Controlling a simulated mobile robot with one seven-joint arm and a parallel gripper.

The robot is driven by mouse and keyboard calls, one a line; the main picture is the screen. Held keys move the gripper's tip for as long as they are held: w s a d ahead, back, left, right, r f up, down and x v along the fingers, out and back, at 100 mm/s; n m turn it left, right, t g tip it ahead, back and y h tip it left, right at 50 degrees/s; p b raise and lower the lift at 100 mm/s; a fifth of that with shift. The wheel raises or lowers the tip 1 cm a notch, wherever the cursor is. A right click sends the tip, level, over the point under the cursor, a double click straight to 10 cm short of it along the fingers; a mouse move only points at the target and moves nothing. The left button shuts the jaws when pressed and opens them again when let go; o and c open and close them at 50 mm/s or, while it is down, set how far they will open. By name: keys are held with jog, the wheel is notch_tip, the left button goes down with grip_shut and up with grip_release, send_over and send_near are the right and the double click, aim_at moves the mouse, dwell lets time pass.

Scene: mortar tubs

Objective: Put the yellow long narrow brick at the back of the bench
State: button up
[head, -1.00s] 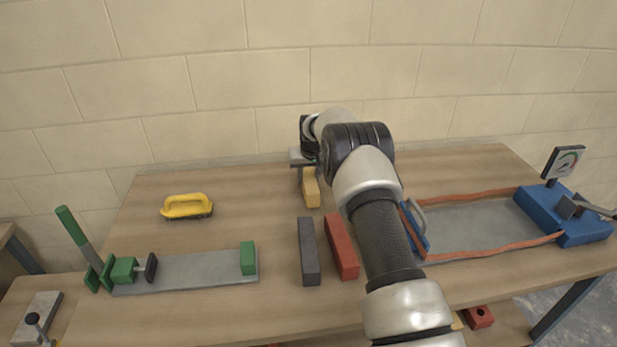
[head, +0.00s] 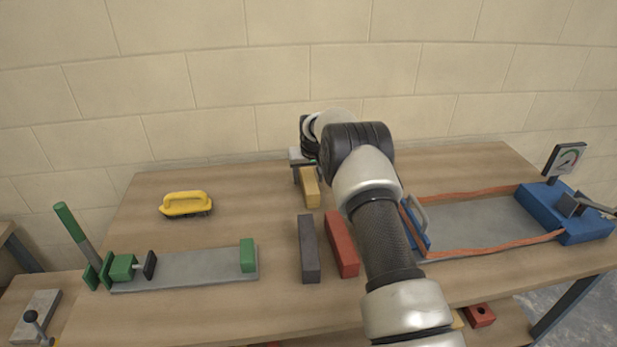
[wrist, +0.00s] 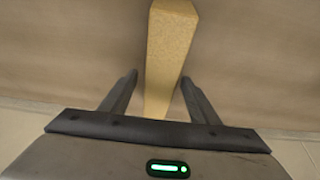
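The yellow long narrow brick (head: 311,191) lies at the back of the bench (head: 255,193), behind the dark grey and red bricks. In the wrist view the brick (wrist: 170,45) runs away from my gripper (wrist: 158,88), with its near end between the two fingers. Gaps show between the brick and both fingers, so the gripper is open around it. In the head view my gripper (head: 304,174) is at the brick's far end, partly hidden by my own arm.
A dark grey brick (head: 309,248) and a red brick (head: 341,243) lie in front. A blue-ended frame (head: 480,222) is at right. The wall (head: 200,100) stands close behind the bench.

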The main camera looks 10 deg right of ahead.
jog(key=shift+s+f, duration=0.1)
jog(key=shift+f, duration=0.1)
jog(key=v, duration=1.7)
jog(key=shift+r+p, duration=0.3)
jog(key=shift+r, duration=0.15)
